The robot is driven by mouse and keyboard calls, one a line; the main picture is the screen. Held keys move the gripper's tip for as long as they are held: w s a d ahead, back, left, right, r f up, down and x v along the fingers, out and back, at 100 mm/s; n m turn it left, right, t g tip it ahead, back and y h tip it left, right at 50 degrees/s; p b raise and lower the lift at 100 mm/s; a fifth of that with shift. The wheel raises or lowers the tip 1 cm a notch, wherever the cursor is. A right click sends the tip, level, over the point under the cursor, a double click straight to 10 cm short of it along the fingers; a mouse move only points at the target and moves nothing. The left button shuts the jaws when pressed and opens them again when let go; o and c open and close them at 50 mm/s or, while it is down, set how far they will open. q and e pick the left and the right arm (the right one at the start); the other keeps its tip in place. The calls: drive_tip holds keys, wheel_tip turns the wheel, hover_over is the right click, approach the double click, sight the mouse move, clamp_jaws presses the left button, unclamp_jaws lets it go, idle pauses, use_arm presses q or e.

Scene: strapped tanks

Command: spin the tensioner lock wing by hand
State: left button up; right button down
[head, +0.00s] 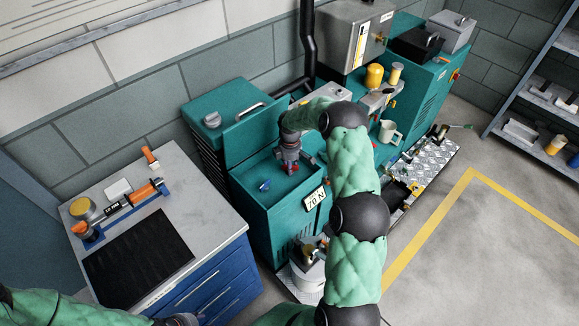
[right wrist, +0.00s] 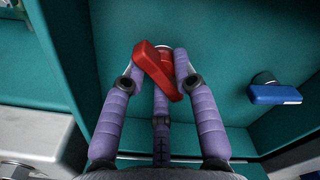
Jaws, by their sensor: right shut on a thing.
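A red wing (right wrist: 157,72) on a round red mount sits on the teal panel in the right wrist view. The purple fingers of my right gripper (right wrist: 160,82) are around it, shut on it, with one finger below and one on each side. In the head view my right gripper (head: 288,165) reaches down to the teal cabinet's recessed top and mostly hides the red wing. A blue wing (right wrist: 275,94) on a dark round mount stands apart to the right; it also shows in the head view (head: 265,185). My left arm shows at the bottom left, but its fingers are out of frame.
The teal cabinet (head: 262,222) has a raised rear part and a 70 N plate (head: 314,198) at its front. A grey-topped blue workbench (head: 200,205) with a black mat (head: 138,260) stands left. Floor at right is clear.

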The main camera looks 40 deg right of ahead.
drive_tip(key=shift+a+n, duration=0.25)
drive_tip(key=shift+n, duration=0.05)
drive_tip(key=n+p, duration=0.1)
drive_tip(key=n, duration=0.3)
drive_tip(key=shift+n, duration=0.4)
drive_tip(key=n+p, duration=0.1)
drive_tip(key=n, duration=0.3)
drive_tip(key=shift+n, duration=0.6)
